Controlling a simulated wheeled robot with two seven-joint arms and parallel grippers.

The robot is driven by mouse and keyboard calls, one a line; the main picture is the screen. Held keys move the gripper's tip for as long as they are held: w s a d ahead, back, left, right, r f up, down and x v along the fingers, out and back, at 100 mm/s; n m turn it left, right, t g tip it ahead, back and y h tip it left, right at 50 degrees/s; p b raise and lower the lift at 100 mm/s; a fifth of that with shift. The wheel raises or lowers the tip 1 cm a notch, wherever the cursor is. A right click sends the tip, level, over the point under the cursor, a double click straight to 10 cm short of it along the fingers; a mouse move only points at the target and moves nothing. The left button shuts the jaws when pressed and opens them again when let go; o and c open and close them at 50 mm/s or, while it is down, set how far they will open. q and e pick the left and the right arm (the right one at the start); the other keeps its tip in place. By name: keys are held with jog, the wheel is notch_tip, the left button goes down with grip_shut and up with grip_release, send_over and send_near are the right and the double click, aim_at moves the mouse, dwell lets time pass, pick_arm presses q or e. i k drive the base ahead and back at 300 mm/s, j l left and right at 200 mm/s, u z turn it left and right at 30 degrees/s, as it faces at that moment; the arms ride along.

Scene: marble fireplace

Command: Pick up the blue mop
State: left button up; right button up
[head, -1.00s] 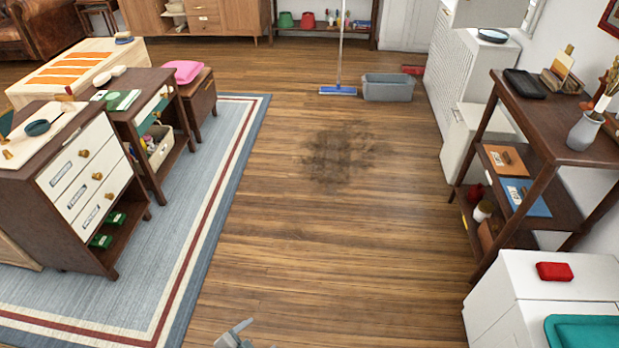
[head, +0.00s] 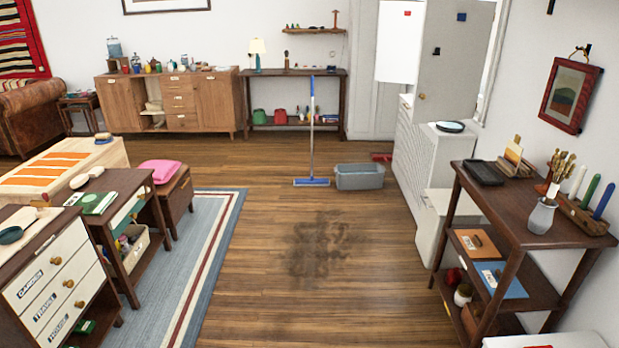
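The blue mop (head: 312,130) stands upright in the head view, a little right of the middle and well ahead of me. It has a blue grip at the top, a pale handle and a flat blue head (head: 311,182) on the wooden floor. It is just left of a grey bucket (head: 360,177) and in front of a dark shelf table. Neither of my grippers shows in the head view.
Open wooden floor with a dark stain (head: 317,248) lies between me and the mop. Drawer cabinets (head: 60,288) and a blue rug (head: 203,270) are on the left. A dark shelf unit (head: 520,205) and white cabinets (head: 408,150) line the right.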

aim_at(311, 181)
jog(key=i, duration=6.65)
